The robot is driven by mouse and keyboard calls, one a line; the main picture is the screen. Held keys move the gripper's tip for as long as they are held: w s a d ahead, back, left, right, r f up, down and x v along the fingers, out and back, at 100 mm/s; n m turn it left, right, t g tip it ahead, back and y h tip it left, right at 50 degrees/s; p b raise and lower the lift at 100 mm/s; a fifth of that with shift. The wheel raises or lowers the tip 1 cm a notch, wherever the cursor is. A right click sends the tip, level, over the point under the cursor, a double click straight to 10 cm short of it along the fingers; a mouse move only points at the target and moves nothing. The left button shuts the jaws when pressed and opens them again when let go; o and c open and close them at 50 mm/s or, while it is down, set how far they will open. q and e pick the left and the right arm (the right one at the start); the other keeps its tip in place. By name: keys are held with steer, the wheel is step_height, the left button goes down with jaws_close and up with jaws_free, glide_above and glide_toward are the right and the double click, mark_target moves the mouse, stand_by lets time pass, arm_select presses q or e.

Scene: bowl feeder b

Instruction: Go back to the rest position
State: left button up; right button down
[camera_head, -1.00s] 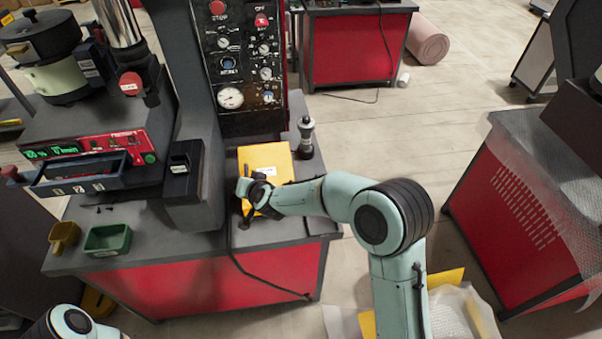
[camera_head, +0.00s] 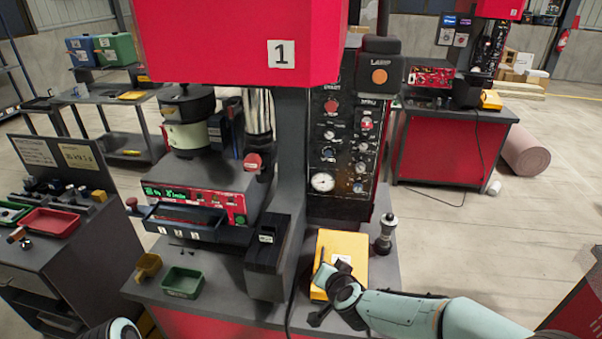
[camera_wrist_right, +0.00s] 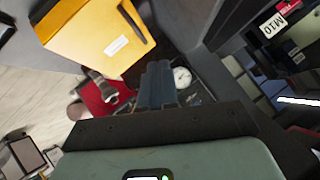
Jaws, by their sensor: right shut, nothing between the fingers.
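My right gripper (camera_head: 323,277) is in front of the red machine, over the yellow case or binder (camera_head: 343,250) on the worktop. In the right wrist view its bluish fingers (camera_wrist_right: 158,84) are together with nothing between them, and the yellow case (camera_wrist_right: 98,36) is apart from them at the upper left. The right arm comes in from the lower right in the head view. Of my left arm only a rounded link shows at the bottom left edge; its gripper is out of view.
The bowl feeder (camera_head: 188,118) stands left of the press column. A green tray (camera_head: 182,282) and a yellow scoop (camera_head: 147,266) lie on the worktop (camera_head: 215,312). A dark metal cylinder (camera_head: 385,234) stands right of the case. Open floor (camera_head: 490,235) lies to the right.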

steer(key=s+d+f+n+g, duration=0.15)
steer(key=s+f, duration=0.25)
steer(key=f, duration=0.4)
steer(key=s+d+f+g, duration=0.2)
steer(key=s+f, duration=0.1)
steer(key=f, duration=0.6)
steer(key=s+d+f+g, duration=0.15)
steer(key=s+f, duration=0.25)
steer(key=f, duration=0.4)
steer(key=s+a+f+g+y, duration=0.1)
steer(key=s+f+g, duration=0.2)
steer(key=s+f, duration=0.3)
steer(key=s+a+f+g+y, duration=0.1)
steer(key=s+f+g, duration=0.2)
steer(key=s, duration=1)
step_height(320, 180, down, 3)
steer(key=shift+s+a+r, duration=0.1)
steer(key=shift+s+a, duration=0.05)
steer(key=shift+s, duration=0.05)
